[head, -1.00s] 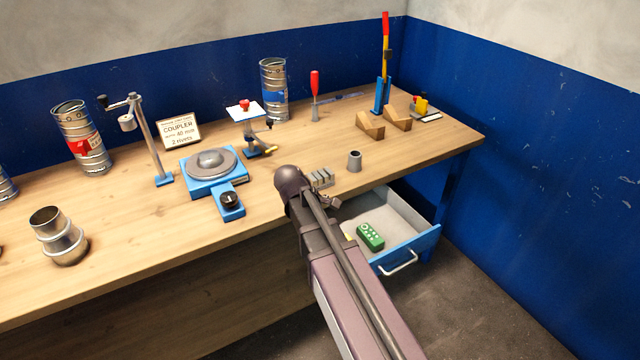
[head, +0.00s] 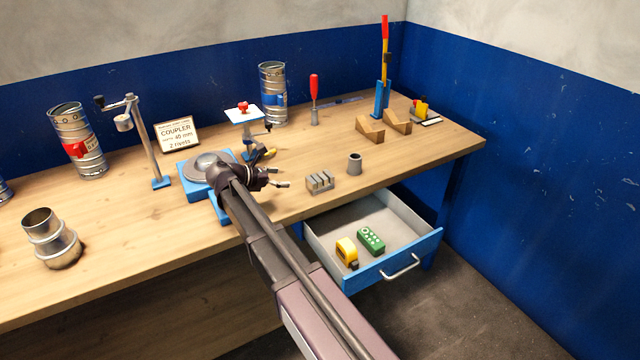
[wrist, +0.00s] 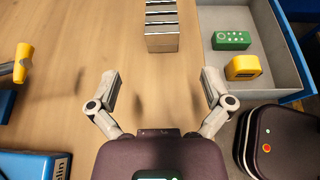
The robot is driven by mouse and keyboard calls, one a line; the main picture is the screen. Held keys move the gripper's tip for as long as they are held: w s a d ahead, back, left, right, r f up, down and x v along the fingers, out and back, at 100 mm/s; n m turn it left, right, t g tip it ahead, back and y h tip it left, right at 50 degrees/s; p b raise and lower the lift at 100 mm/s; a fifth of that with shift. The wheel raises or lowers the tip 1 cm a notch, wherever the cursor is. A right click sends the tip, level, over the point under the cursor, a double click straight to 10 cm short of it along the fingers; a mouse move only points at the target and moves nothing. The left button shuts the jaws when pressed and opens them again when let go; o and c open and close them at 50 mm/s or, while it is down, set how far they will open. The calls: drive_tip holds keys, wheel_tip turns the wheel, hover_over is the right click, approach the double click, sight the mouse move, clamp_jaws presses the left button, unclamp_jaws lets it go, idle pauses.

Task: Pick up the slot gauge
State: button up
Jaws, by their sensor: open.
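The slot gauge, which I take to be the small grey metal block with upright slots (head: 320,182), stands on the wooden bench near its front edge, above the open drawer. In the wrist view it (wrist: 161,28) is at the top, ahead of my gripper and roughly centred between the fingers; its far end is cut off by the frame. My gripper (wrist: 160,76) is open, with nothing between its fingers. In the head view my gripper (head: 278,172) is to the left of the gauge, apart from it, and my arm hides part of the blue turntable device.
A grey hollow cylinder (head: 355,163) stands right of the gauge. The open drawer (head: 412,258) below holds a yellow tape measure (head: 347,252) and a green box (head: 370,241). A blue turntable device (head: 190,168) and a small stand (head: 243,117) are nearby. Bare wood lies between gripper and gauge.

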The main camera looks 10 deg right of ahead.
sight(311, 179)
drive_tip(key=shift+d+f, duration=0.1)
drive_tip(key=b+x, duration=0.3)
drive_tip(key=x, duration=0.4)
drive_tip(key=shift+f, duration=0.1)
drive_tip(key=shift+w+d+f, duration=0.15)
drive_tip(key=shift+w+d, duration=0.1)
drive_tip(key=shift+d, duration=0.4)
drive_tip(key=shift+f+b+x, duration=0.15)
drive_tip(key=shift+b+x, duration=0.45)
drive_tip(key=shift+x, duration=0.35)
drive_tip(key=shift+f+b+x, duration=0.15)
drive_tip(key=shift+b+x, duration=0.4)
drive_tip(key=shift+x, duration=0.45)
drive_tip(key=shift+w+d+f, duration=0.1)
drive_tip(key=shift+d+f, duration=0.05)
drive_tip(key=shift+d, duration=0.4)
